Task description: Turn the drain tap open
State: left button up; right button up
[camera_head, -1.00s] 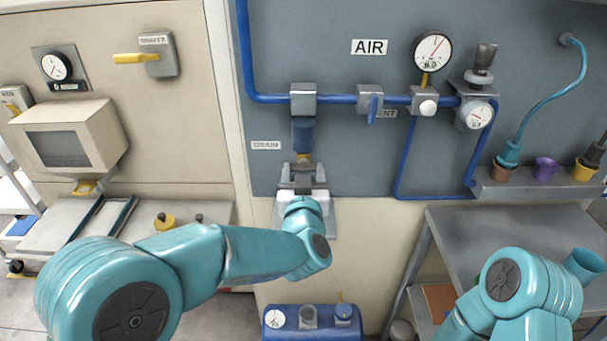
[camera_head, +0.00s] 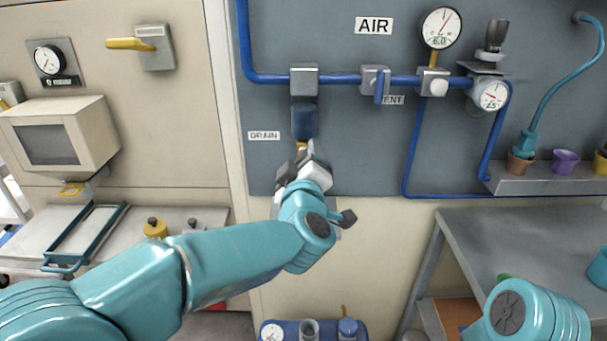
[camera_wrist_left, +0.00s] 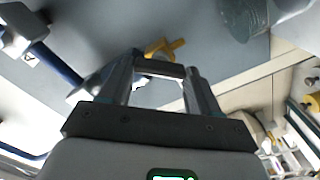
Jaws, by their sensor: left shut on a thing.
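The drain tap (camera_head: 301,146) shows as a small yellow bit under the dark blue bowl (camera_head: 303,120), beside the DRAIN label (camera_head: 264,135). My left gripper (camera_head: 302,157) is right below the bowl, tilted, and covers most of the tap. In the left wrist view the yellow tap (camera_wrist_left: 165,47) shows at the tips of my left gripper (camera_wrist_left: 163,66), whose fingers stand apart with the tap's handle held at their ends. How deep the grip is cannot be seen. My right gripper is out of view; only part of that arm shows at lower right.
A blue air pipe (camera_head: 340,79) runs above with a vent valve (camera_head: 379,85) and a gauge (camera_head: 441,28). A grey bench (camera_head: 530,240) stands at right. A blue tank (camera_head: 312,331) is low in front. A yellow-handled lever (camera_head: 130,44) is on the left panel.

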pick_arm(q)
jog(key=shift+f+n+b, duration=0.15)
jog(key=shift+n+b, duration=2.7)
jog(key=shift+n, duration=1.25)
jog(key=o, duration=1.1)
jog(key=shift+c, duration=0.2)
jog(key=s+b, duration=0.1)
jog(key=s, duration=1.5)
jog(key=shift+s, duration=0.15)
